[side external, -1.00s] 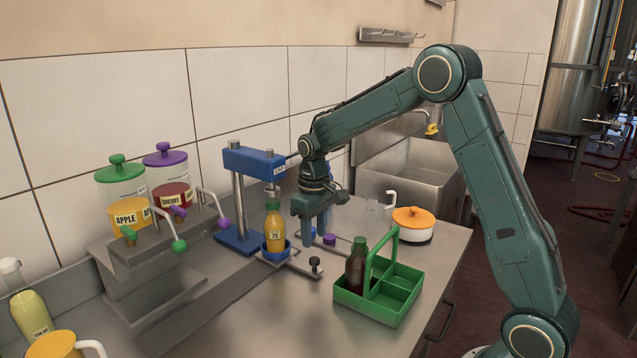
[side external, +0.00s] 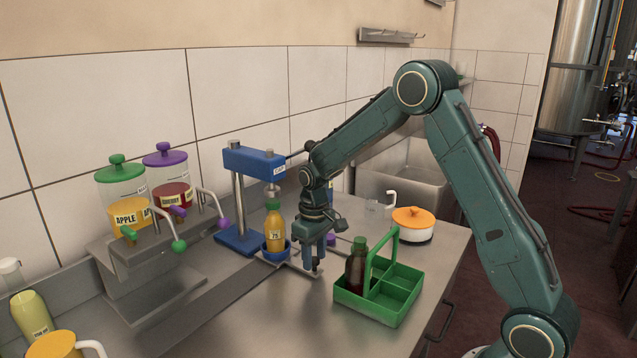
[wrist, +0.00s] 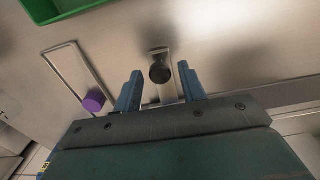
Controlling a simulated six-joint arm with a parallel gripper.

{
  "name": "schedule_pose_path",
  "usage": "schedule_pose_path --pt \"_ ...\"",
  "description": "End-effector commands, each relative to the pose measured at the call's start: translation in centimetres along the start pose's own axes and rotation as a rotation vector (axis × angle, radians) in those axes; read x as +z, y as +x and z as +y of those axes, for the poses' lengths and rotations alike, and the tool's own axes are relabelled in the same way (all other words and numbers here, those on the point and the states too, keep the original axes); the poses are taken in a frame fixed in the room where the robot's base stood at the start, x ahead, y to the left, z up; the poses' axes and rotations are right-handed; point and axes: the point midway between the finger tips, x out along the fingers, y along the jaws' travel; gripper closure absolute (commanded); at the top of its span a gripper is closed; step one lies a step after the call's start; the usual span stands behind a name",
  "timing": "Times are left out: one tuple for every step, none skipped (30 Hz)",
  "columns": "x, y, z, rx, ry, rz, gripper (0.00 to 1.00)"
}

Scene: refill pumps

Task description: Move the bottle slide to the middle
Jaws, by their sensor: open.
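The bottle slide (side external: 299,269) is a flat metal track on the counter, with a blue cup (side external: 276,254) at its left end. An orange bottle with a green cap (side external: 274,229) stands upright in the cup, beside the blue press. My gripper (side external: 313,261) points down over the slide's front end. In the wrist view, the slide's dark knob (wrist: 160,70) lies between the two open blue fingers of my gripper (wrist: 159,80), with a gap on both sides. In the side view my gripper hides most of the knob.
A blue press (side external: 240,200) stands behind the bottle. A green crate (side external: 378,300) holding a dark bottle (side external: 356,268) sits close to the right of my gripper. A purple knob (wrist: 93,102) on another track is nearby.

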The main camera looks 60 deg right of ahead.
Motion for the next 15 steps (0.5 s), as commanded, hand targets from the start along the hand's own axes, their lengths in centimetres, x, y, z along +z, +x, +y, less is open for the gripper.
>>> schedule_pose_path --pt "0.01 0.01 0.0 0.0 0.0 0.0 0.59" --pt "0.01 0.01 0.0 0.0 0.0 0.0 0.59" --pt "0.01 0.0 0.0 0.0 0.0 0.0 0.63" --pt "0.01 0.0 0.0 0.0 0.0 0.0 0.69" --pt "0.01 0.0 0.0 0.0 0.0 0.0 0.75" --pt "0.0 0.0 0.0 0.0 0.0 0.0 0.83" --pt "0.01 0.0 0.0 0.0 0.0 0.0 0.89" --pt "0.01 -0.01 0.0 0.0 0.0 0.0 0.9" --pt "0.0 -0.01 0.0 0.0 0.0 0.0 0.9" --pt "0.0 -0.01 0.0 0.0 0.0 0.0 0.9" --pt "0.0 -0.01 0.0 0.0 0.0 0.0 0.9" --pt "0.0 -0.01 -0.03 0.0 0.0 0.0 0.9" --pt "0.0 -0.01 -0.06 0.0 0.0 0.0 0.9" --pt "0.0 -0.02 -0.12 0.0 0.0 0.0 0.9" --pt "0.0 -0.02 -0.22 0.0 -0.001 0.0 0.9"
